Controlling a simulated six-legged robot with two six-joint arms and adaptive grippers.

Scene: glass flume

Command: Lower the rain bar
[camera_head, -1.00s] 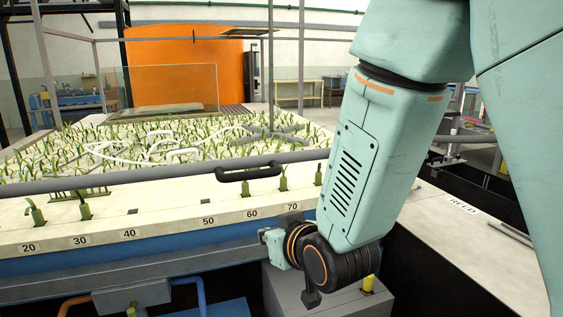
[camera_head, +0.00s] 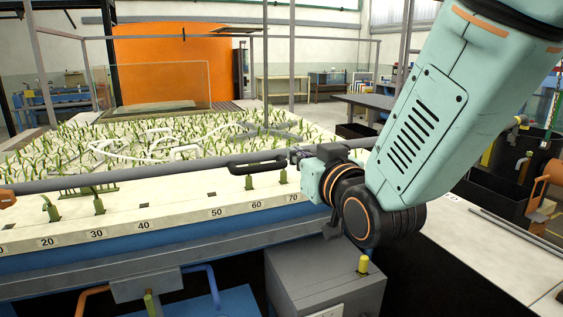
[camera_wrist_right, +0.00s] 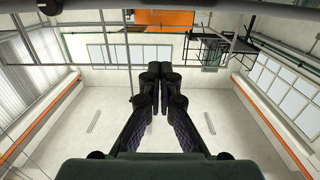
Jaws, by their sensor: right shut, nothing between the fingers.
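The rain bar (camera_head: 130,179) is a long grey tube across the front of the planted bed in the head view. It carries a black handle (camera_head: 257,162). My right gripper (camera_head: 298,155) is at the handle's right end in that view; whether it touches is unclear. Its dark fingers are together and empty in the right wrist view (camera_wrist_right: 160,70). A grey tube crosses the top of the wrist view; I cannot tell whether it is the rain bar.
The bed's pale front ledge (camera_head: 180,220) bears numbers and several green pegs. A grey box (camera_head: 325,285) with a yellow knob (camera_head: 363,264) stands below my right wrist. A pale counter (camera_head: 480,250) lies at the right. Upright grey posts stand behind the bed.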

